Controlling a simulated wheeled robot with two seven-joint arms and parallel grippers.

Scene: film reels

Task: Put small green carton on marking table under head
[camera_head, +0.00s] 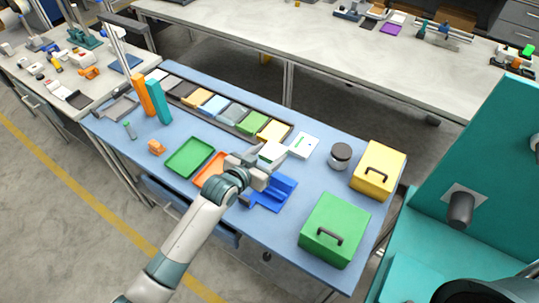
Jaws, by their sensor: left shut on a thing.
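My left gripper (286,153) is shut over the middle of the blue table. At its fingertips is a small white carton with a green mark (304,144), which it appears to grip by the left edge. I cannot tell whether the carton is clear of the tabletop. A teal machine (510,150) stands at the right, with a dark cylindrical part (461,209) sticking out of a pale plate. A marking table under a head cannot be made out clearly. My right gripper is not in view.
A dark-lidded jar (340,156), a yellow case (378,170) and a green case (335,229) stand on the blue table (290,225) to the right. A blue holder (272,193), an orange tray (208,170) and a green tray (189,157) lie near my gripper.

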